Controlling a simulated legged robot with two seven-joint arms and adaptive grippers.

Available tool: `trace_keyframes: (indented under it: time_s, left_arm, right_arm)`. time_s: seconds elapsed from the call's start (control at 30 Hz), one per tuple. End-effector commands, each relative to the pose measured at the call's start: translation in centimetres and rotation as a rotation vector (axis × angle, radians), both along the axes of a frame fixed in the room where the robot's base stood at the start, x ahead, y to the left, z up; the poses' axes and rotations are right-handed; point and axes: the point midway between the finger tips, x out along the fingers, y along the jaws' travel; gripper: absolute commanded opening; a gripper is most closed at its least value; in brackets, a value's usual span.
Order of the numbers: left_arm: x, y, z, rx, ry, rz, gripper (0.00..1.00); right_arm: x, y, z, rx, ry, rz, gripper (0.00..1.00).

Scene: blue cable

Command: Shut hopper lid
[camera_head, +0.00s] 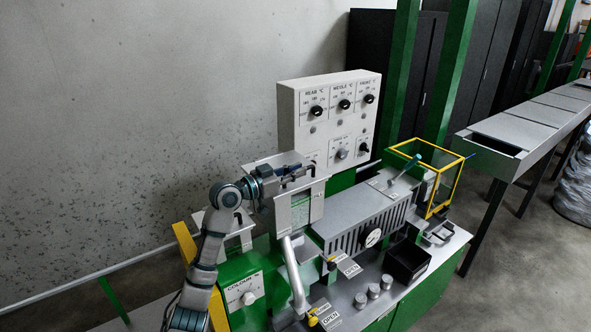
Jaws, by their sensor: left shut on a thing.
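The hopper (299,213) is a light grey box with a green-edged label, standing on the green machine left of the barrel cover. Its grey lid (262,163) shows as a thin plate at the hopper's top; my arm and gripper cover part of it, and its exact angle is hard to tell. My left arm comes up from the bottom left and bends right over the hopper. My left gripper (303,171) is dark, small in view, and shut on the lid near its right part. My right gripper is not in view.
A white control panel (328,118) with several black knobs stands behind the hopper. A yellow-framed guard (438,181), a grey slotted cover (360,218) and a black bin (407,262) lie to the right.

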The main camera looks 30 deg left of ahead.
Motion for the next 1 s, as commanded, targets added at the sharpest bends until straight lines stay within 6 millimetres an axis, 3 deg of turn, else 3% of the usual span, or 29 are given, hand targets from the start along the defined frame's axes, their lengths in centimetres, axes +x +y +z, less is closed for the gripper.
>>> trace_keyframes:
  time_s: [0.03, 0.47, 0.5, 0.6, 1.0]
  left_arm:
    - [0.2, -0.1, -1.0, 0.004, 0.018, -0.002, 0.0]
    - [0.3, -0.4, -1.6, 0.006, 0.029, -0.007, 0.0]
    - [0.3, -0.4, -1.7, 0.005, 0.03, -0.007, 0.17]
    - [0.2, -0.3, -1.6, 0.005, 0.026, -0.007, 0.37]
    - [-0.9, 0.4, -1.0, 0.003, 0.016, -0.002, 0.37]
  right_arm:
    - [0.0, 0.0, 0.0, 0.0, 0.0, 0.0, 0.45]
    - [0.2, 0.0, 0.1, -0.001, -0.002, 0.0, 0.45]
    - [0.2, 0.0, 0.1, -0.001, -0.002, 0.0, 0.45]
    - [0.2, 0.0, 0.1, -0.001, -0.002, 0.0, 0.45]
    - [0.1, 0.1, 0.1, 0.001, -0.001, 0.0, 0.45]
